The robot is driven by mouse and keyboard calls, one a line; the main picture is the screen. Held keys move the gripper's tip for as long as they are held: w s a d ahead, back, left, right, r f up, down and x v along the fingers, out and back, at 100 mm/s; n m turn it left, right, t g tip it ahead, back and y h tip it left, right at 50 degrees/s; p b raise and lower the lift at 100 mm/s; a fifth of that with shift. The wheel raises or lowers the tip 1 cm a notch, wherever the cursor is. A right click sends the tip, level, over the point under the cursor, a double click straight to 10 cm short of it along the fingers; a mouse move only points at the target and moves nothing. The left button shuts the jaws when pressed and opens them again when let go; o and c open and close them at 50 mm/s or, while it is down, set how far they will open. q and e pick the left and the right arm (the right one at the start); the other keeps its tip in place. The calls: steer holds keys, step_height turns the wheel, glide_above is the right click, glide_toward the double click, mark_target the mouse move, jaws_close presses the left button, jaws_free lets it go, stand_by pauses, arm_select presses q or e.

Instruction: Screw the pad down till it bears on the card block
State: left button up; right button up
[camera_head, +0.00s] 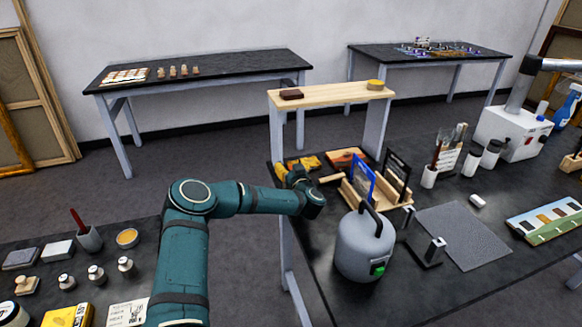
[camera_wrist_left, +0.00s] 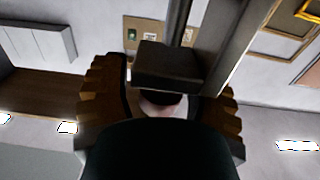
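Contact with that piece cannot be told. A dark block on a bar (camera_wrist_left: 166,64) lies just beyond the fingers and covers part of the piece. I cannot make out the pad or the card block for certain. My right gripper is not in view.
A grey canister (camera_head: 362,250) stands close to my wrist. A wooden rack (camera_head: 350,196) holds a blue frame (camera_head: 362,181) and a dark frame (camera_head: 396,176). A wooden shelf (camera_head: 335,94) rises behind.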

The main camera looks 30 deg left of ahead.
arm_select(q)
jaws_close()
steer(key=shift+w+r+m+t+h, duration=0.1)
steer(key=shift+m+t+h, duration=0.3)
steer(key=shift+t, duration=0.1)
